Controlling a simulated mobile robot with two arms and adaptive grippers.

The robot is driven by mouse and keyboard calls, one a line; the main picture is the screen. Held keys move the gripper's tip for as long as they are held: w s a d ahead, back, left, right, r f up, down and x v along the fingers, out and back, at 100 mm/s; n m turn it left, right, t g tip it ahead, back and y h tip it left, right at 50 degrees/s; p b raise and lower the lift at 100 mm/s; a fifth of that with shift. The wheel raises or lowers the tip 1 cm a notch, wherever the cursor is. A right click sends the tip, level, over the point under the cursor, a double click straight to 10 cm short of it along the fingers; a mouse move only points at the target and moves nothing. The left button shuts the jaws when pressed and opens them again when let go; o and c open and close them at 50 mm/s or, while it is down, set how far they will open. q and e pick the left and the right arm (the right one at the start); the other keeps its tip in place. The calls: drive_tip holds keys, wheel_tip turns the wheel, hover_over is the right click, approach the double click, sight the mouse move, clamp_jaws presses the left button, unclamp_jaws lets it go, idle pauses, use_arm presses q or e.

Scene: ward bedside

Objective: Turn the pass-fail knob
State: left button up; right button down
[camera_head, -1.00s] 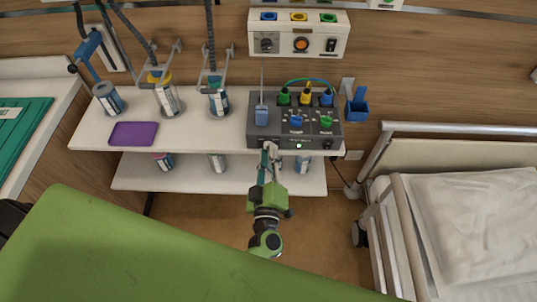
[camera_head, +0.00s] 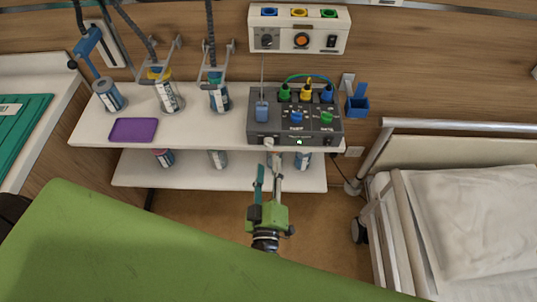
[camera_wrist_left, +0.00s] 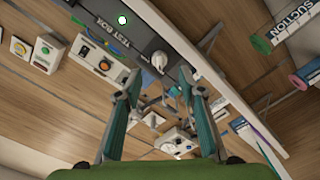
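The dark grey test box (camera_head: 263,129) stands on the upper shelf. A pale knob (camera_head: 269,142) is on its front face, beside a lit green lamp (camera_head: 299,142). The knob also shows in the left wrist view (camera_wrist_left: 159,60), near the lettering "TEST BOX". A blue knob (camera_head: 296,118) and a green knob (camera_head: 326,118) are on the box's top. I cannot read which is marked pass-fail. My left gripper (camera_head: 269,168) is in front of and below the pale knob, fingers apart and empty; it also shows in the left wrist view (camera_wrist_left: 159,82). My right gripper is not in view.
Several canisters stand left of the box, with a purple pad (camera_head: 134,130) on the upper shelf (camera_head: 194,134). A lower shelf (camera_head: 190,180) runs beneath. A green surface (camera_head: 120,250) fills the foreground. A bed (camera_head: 465,215) stands at right.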

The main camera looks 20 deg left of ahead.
use_arm(q)
drive_tip(key=v, duration=0.6)
idle(0.4)
drive_tip(key=s+d+f+m+g+h, duration=0.1)
drive_tip(key=s+f+m+g+h, duration=0.15)
drive_tip(key=f, duration=0.65)
drive_tip(key=s+d+f+m+g+h, duration=0.2)
drive_tip(key=f+m+h, duration=0.15)
drive_tip(key=f, duration=0.45)
drive_tip(key=s+d+f+m+g+h, duration=0.1)
drive_tip(key=s+f+m+g+h, duration=0.2)
drive_tip(key=f, duration=0.6)
drive_tip(key=s+a+f+m+g+y, duration=0.2)
drive_tip(key=s+a+f+m+g, duration=0.1)
drive_tip(key=s+a+f, duration=0.5)
drive_tip(key=s+a+f+m+g+y, duration=0.2)
drive_tip(key=s+a+f+g, duration=0.4)
drive_tip(key=s, duration=0.9)
wheel_tip(320, 180, down, 4)
drive_tip(key=shift+a+f+m, duration=0.1)
drive_tip(key=shift+a+m, duration=0.3)
drive_tip(key=shift+a, duration=0.75)
